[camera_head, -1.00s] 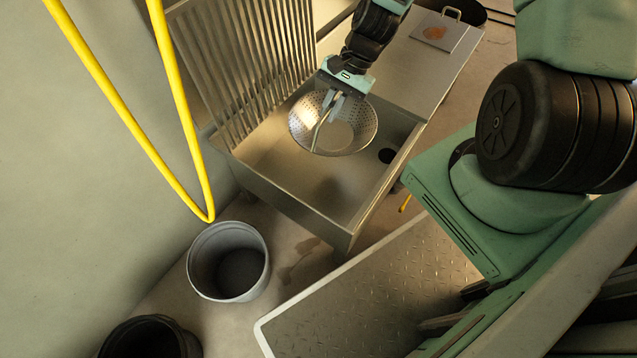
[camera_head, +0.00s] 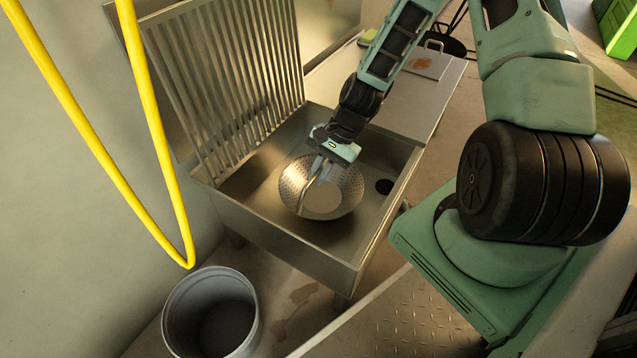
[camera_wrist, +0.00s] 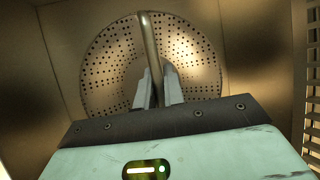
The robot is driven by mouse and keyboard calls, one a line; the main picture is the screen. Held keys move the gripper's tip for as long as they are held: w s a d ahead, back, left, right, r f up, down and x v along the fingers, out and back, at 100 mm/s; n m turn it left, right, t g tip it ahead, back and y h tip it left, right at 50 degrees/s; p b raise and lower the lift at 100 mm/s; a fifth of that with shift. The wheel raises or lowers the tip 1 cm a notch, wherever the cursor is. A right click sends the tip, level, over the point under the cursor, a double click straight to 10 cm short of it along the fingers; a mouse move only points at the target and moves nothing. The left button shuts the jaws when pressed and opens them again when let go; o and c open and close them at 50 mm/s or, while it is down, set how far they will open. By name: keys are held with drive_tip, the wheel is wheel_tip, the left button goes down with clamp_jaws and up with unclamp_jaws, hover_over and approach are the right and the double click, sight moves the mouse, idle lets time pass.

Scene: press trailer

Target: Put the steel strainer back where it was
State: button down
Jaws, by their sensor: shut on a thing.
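The steel strainer (camera_head: 335,199) is a perforated metal bowl with a bar-like handle across it. It sits in or just above the steel sink basin (camera_head: 262,203); whether it touches the floor of the basin I cannot tell. My gripper (camera_head: 318,172) is over the bowl, shut on the handle. In the wrist view the strainer (camera_wrist: 110,62) lies beyond my gripper (camera_wrist: 160,88), with the handle between the two fingers.
A slatted steel rack (camera_head: 215,75) leans at the basin's back left. A drain hole (camera_head: 384,186) is at the basin's right. A steel counter (camera_head: 425,95) adjoins behind. A grey bucket (camera_head: 185,300) stands on the floor in front. A yellow hose (camera_head: 150,100) hangs at left.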

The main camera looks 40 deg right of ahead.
drive_tip(key=shift+f, duration=0.95)
drive_tip(key=shift+r, duration=0.1)
drive_tip(key=c, duration=1.5)
unclamp_jaws()
